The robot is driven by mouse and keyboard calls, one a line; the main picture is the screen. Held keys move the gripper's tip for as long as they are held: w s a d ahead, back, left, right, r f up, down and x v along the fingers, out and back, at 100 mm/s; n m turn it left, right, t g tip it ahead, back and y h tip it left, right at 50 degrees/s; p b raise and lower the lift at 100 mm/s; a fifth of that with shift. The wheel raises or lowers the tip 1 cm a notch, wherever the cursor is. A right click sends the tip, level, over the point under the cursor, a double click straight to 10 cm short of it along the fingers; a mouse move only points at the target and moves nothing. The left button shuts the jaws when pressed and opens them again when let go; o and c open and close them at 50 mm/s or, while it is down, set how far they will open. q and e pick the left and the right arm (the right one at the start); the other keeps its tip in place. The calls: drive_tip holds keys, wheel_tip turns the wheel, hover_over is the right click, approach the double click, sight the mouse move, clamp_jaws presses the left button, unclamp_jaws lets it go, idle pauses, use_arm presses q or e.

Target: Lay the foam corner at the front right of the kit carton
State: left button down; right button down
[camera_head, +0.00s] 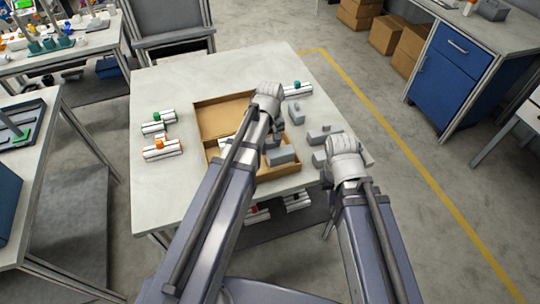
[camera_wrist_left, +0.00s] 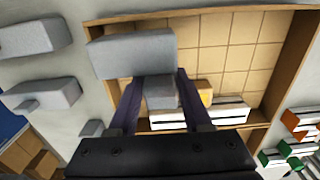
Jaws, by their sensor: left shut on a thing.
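The kit carton (camera_head: 222,118) is an open brown box on the pale table, with a gridded floor in the left wrist view (camera_wrist_left: 215,60). My left gripper (camera_wrist_left: 160,92) is shut on a grey foam corner (camera_wrist_left: 130,55), which also shows in the head view (camera_head: 283,156). The foam corner is over the carton's right side near the front; whether it touches the carton floor I cannot tell. My left arm hides part of the carton. My right gripper (camera_head: 347,152) is by the table's right front edge, its fingers hidden from view.
A white reel piece with an orange part (camera_wrist_left: 205,95) lies inside the carton. More grey foam pieces (camera_head: 296,114) lie on the table to the right. White pieces with green (camera_head: 157,122) and orange (camera_head: 162,149) parts lie at the left. The table's left front is clear.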

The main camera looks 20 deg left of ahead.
use_arm(q)
wheel_tip(320, 180, down, 4)
drive_tip(key=b, duration=0.3)
drive_tip(key=shift+r, duration=0.25)
drive_tip(key=c, duration=0.8)
unclamp_jaws()
drive_tip(key=shift+f+b, duration=0.2)
drive_tip(key=shift+b, duration=0.1)
drive_tip(key=o, duration=0.5)
drive_tip(key=shift+c, duration=0.2)
drive_tip(key=shift+r, duration=0.1)
wheel_tip(320, 180, up, 12)
drive_tip(key=p, duration=1.2)
drive_tip(key=shift+r, duration=0.15)
drive_tip(key=s+d+m+y, duration=0.1)
drive_tip(key=s+d+m, duration=0.9)
drive_tip(key=s, duration=0.4)
drive_tip(key=shift+s+d+m, duration=0.15)
drive_tip(key=shift+d+m, duration=0.1)
drive_tip(key=shift+m, duration=0.05)
